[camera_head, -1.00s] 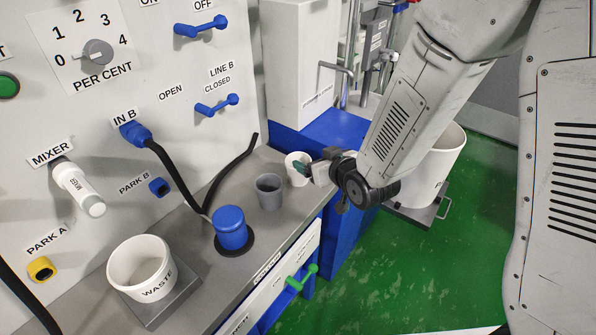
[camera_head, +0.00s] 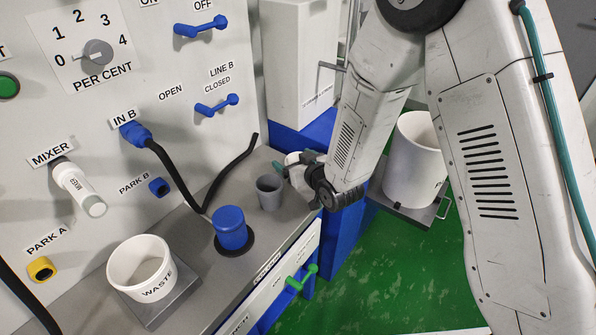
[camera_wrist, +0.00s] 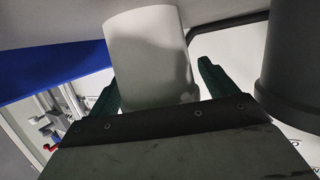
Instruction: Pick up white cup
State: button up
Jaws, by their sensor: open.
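The white cup (camera_head: 293,160) stands at the back right end of the grey counter, partly hidden behind my gripper in the head view. In the wrist view the white cup (camera_wrist: 150,55) is between the two green fingers of my gripper (camera_wrist: 160,85). The fingers are open, one on each side of the cup. A narrow gap shows on the right; whether the left finger touches the cup is unclear. In the head view my gripper (camera_head: 290,170) is low at the cup, beside a grey cup.
The grey cup (camera_head: 269,192) stands close by on the left; a dark cylinder (camera_wrist: 290,60) fills the right of the wrist view. A large white drum (camera_head: 412,165) stands right.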

jog(key=c, duration=1.1)
jog(key=shift+r, duration=0.1)
